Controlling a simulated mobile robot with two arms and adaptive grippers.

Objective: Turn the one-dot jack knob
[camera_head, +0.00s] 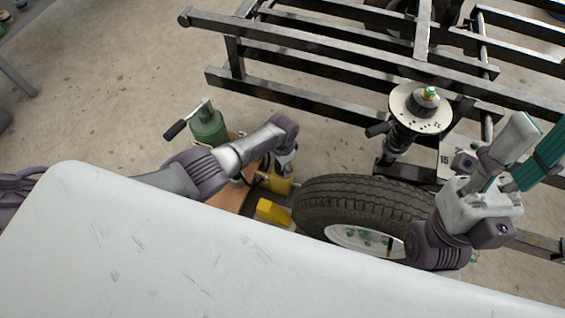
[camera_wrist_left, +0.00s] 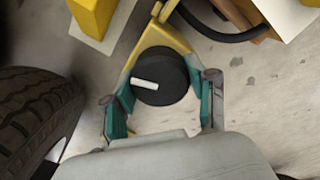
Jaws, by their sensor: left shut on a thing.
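In the left wrist view a round black knob (camera_wrist_left: 172,70) with a white bar mark sits on a yellow jack (camera_wrist_left: 150,35). My left gripper (camera_wrist_left: 163,92) has its teal-padded fingers closed around the knob, one on each side. I cannot make out any dot marking. In the head view my left gripper (camera_head: 284,168) reaches down beside the yellow jack (camera_head: 276,184), left of the tire; the knob is hidden there. My right gripper (camera_head: 540,132) is at the right, its fingers apart and empty, raised above the frame.
A tire (camera_head: 345,196) stands right of the jack. A second yellow block (camera_head: 272,211) is close by. A green canister (camera_head: 208,127) with a black handle stands behind my left arm. A dark metal frame (camera_head: 330,72) and a strut (camera_head: 398,138) fill the upper right. A white surface (camera_head: 150,260) covers the foreground.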

